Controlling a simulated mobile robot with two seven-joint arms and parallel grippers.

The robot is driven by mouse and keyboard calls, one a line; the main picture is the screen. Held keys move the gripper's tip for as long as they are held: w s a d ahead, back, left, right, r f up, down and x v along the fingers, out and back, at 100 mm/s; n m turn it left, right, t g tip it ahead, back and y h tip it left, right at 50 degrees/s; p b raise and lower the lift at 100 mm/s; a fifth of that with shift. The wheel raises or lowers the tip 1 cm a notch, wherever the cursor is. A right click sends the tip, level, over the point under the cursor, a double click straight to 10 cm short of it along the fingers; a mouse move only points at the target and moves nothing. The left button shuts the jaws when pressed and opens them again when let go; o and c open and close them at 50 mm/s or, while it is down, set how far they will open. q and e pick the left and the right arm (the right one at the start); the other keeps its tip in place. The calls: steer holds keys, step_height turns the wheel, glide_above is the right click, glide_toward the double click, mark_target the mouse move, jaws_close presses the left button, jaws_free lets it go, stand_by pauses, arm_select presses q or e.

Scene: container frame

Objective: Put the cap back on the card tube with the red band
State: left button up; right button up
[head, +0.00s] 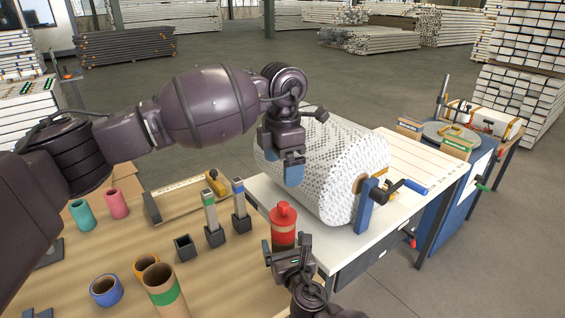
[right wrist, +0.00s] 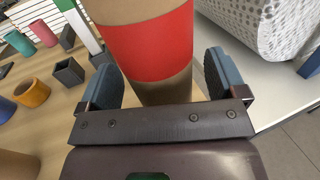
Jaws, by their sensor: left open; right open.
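The card tube with the red band (head: 283,240) stands upright near the table's right edge. A red cap with a knob (head: 282,213) is at its top; I cannot tell how firmly it sits. In the right wrist view the red band (right wrist: 150,45) fills the middle, and the tube's top is out of frame. My right gripper (head: 287,252) is open, with one finger on each side of the tube below the band. My left gripper (head: 290,168) is open and empty, pointing down above the cap, in front of the white roll.
A white dotted roll (head: 330,165) with a blue-handled crank lies behind the tube. Square posts in dark holders (head: 241,222) stand left of it. Open tubes with blue (head: 106,291), orange (head: 145,265) and green (head: 163,290) colouring stand at the front left.

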steer(key=v, duration=0.9)
steer(key=shift+s, duration=0.35)
steer(key=shift+d, duration=0.1)
steer(key=shift+s, duration=0.1)
